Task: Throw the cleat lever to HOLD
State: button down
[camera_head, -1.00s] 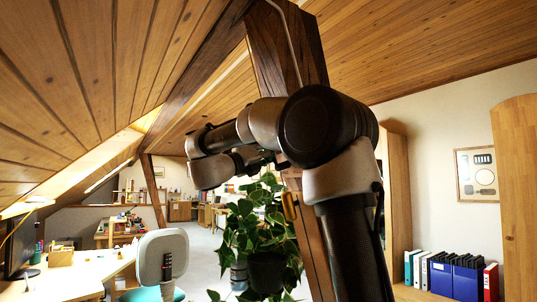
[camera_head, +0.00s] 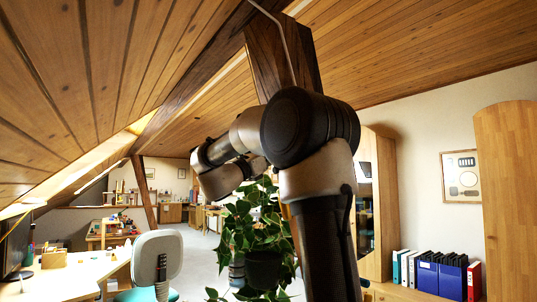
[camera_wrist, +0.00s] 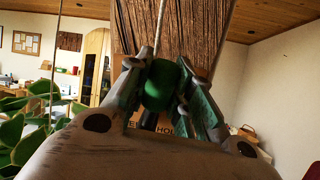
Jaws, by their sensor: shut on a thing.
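In the wrist view, my gripper (camera_wrist: 160,72) is shut on a green cylindrical knob (camera_wrist: 164,88), which looks like the grip of the cleat lever. Below the knob, partly hidden by my fingers, is a label plate (camera_wrist: 182,130) on which "HO" can be read. The rest of the lever and the cleat are hidden, so I cannot tell the lever's position. Behind is the rough dark timber post (camera_wrist: 185,35), also in the head view (camera_head: 268,60). In the head view my gripper is hidden behind my arm.
A thin rope (camera_wrist: 160,25) runs down the post in the wrist view. A hanging plant (camera_head: 250,235) is just left of the post. A desk (camera_head: 65,275) and an office chair (camera_head: 157,262) stand at left. Binders (camera_head: 437,272) and a wooden cabinet (camera_head: 508,190) are at right.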

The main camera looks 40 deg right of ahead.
jog(key=shift+s+d+f+m+g+h, duration=0.15)
jog(key=shift+s+m+g, duration=0.3)
jog(key=shift+m, duration=0.7)
jog(key=shift+s+a+f+m+g+h, duration=0.15)
jog(key=shift+s+m+g, duration=0.25)
jog(key=shift+m, duration=0.8)
jog(key=shift+s+d+f+m+g, duration=0.1)
jog(key=shift+s+f+m+g, duration=0.3)
jog(key=shift+m, duration=0.75)
jog(key=shift+s+r, duration=0.1)
jog(key=shift+s, duration=0.05)
jog(key=c, duration=1.2)
grip_release()
jog(key=v, duration=1.2)
